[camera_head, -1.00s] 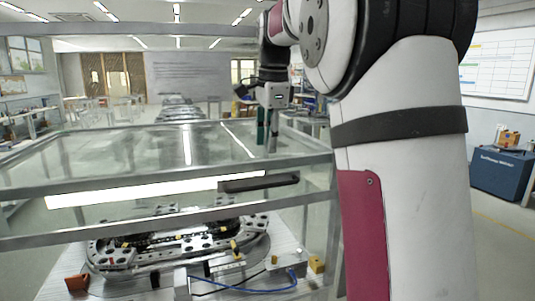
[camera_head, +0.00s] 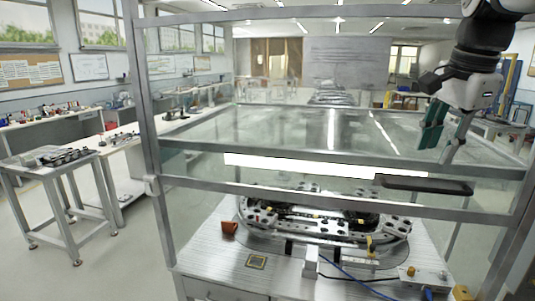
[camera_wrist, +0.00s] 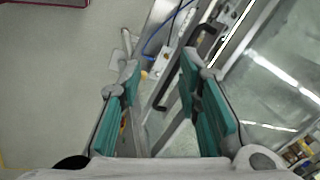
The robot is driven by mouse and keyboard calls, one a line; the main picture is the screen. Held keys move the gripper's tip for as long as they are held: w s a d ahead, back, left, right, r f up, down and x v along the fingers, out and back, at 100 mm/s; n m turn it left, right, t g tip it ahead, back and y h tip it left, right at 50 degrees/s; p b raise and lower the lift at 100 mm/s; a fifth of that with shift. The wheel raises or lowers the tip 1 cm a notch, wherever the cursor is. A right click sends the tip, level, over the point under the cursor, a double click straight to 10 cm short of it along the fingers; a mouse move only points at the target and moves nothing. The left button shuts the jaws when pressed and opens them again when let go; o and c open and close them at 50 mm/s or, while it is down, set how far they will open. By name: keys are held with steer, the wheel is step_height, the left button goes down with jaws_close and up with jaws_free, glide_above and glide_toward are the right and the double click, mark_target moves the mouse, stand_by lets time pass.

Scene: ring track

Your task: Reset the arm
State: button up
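My gripper (camera_head: 443,132) is at the upper right of the head view, hanging from my arm in front of the glass-sided enclosure (camera_head: 340,164). Its two teal-padded fingers also show in the wrist view (camera_wrist: 160,85). They are spread well apart with nothing between them, so the gripper is open and empty. Behind and below the gap, the wrist view shows the enclosure's metal frame and dark handle (camera_wrist: 209,40). The head view shows this handle (camera_head: 423,185) on the front frame bar, below the gripper. The gripper appears apart from it.
Inside the enclosure, the ring track (camera_head: 325,222) lies on a ribbed table, with an orange-red piece (camera_head: 229,227) at its left. A small metal-framed table (camera_head: 50,165) stands at the left. Open floor lies between that table and the enclosure.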

steer(key=s+a+f+n+t, duration=0.1)
steer(key=s+a+f+n, duration=0.5)
steer(key=s+n, duration=0.2)
steer(key=s+a+f+n+t, duration=0.1)
steer(key=s+a+f+n, duration=0.5)
steer(key=s, duration=0.5)
steer(key=shift+s+a+f+n+t, duration=0.15)
steer(key=shift+a+n+t, duration=0.15)
steer(key=shift+a+n, duration=0.55)
